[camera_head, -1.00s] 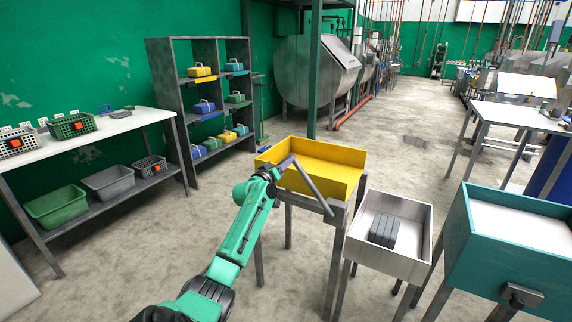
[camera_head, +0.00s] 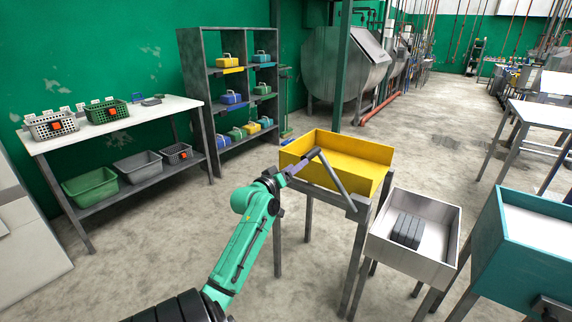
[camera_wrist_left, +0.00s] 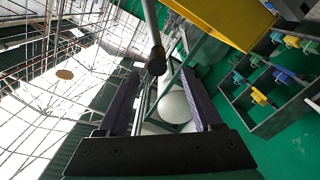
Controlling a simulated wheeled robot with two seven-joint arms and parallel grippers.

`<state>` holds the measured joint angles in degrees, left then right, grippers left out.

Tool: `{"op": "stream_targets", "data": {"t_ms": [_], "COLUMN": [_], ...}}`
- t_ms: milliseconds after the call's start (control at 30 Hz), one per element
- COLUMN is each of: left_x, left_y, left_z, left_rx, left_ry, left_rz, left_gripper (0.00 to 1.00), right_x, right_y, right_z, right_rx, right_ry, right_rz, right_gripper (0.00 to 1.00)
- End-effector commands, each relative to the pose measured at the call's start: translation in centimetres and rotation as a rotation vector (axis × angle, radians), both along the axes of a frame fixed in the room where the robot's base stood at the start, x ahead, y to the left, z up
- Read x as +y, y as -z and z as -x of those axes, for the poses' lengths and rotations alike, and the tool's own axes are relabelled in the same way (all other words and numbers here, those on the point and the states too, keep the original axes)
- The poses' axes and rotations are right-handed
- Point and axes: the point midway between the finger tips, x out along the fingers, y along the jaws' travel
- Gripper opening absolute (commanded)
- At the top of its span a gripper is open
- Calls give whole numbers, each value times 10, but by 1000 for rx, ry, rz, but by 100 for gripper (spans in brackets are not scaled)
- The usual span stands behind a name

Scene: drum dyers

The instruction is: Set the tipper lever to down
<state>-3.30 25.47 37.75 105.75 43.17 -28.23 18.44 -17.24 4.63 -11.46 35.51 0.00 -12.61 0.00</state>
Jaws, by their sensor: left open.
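The yellow tipper tray (camera_head: 362,151) sits on a grey metal stand in the middle of the head view. Its lever (camera_head: 334,174) is a thin grey bar at the tray's near side, slanting up and to the left from the stand. My left gripper (camera_head: 312,157) is at the lever's upper end. In the left wrist view, the lever (camera_wrist_left: 151,22) comes down from the top edge to a dark rounded end between the fingertips of my open left gripper (camera_wrist_left: 158,72). I cannot tell whether a finger touches it. My right gripper is out of view.
A white bin (camera_head: 436,225) with dark grey blocks stands right of the tray, then a teal bin (camera_head: 500,250). A shelf rack (camera_head: 205,100) and a white table (camera_head: 120,128) with baskets stand at the left. The floor between is clear.

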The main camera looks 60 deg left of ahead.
Motion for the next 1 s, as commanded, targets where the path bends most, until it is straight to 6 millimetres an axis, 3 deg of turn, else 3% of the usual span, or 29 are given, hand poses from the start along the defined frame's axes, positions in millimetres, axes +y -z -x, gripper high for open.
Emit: {"op": "stream_targets", "data": {"t_ms": [100,267,867,933,1000], "left_x": [-9,-16,-16,-15,-15], "left_y": [4,2,2,14,46], "left_z": [27,45,46,44,41], "left_rx": [4,3,3,25,82], "left_ry": [0,1,1,-3,-9], "left_rz": [-1,2,2,9,20], "left_gripper": [67,67,67,67,67], "right_x": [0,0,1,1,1], "right_y": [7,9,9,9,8], "right_z": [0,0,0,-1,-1], "right_rx": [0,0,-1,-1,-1], "right_ry": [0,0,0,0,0], "right_rz": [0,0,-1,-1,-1], "right_gripper": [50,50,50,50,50]}}
